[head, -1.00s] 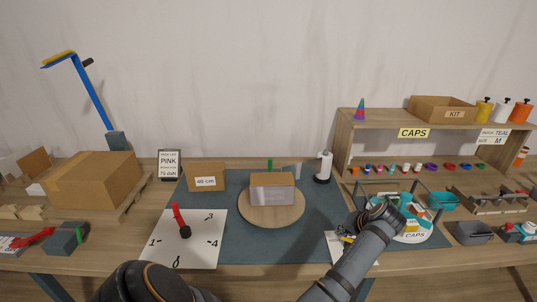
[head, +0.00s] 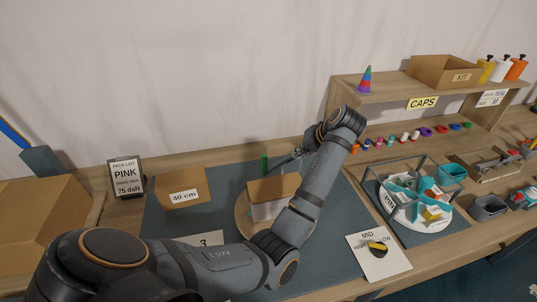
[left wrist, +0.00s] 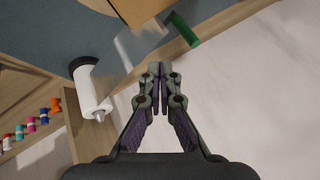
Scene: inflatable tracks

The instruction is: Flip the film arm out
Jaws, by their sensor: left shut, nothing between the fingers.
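My left gripper (head: 288,160) reaches over the back of the mat, behind the wrapped box (head: 275,190) on the round wooden turntable (head: 243,220). In the left wrist view its fingertips (left wrist: 158,72) are together and empty. A white film roll (left wrist: 88,90) with a black end lies left of the fingers there, apart from them. A pale translucent strip (left wrist: 130,42) shows between the roll and the box. A green upright piece (left wrist: 184,30) is beyond the fingertips, slightly right; it also shows in the head view (head: 264,163). My arm hides the roll in the head view.
A 40 cm carton (head: 181,187) and a pack-list sign (head: 126,177) stand left. The caps shelf (head: 400,84), a white tray (head: 412,210) and a knob card (head: 380,256) are right. My forearm crosses above the turntable.

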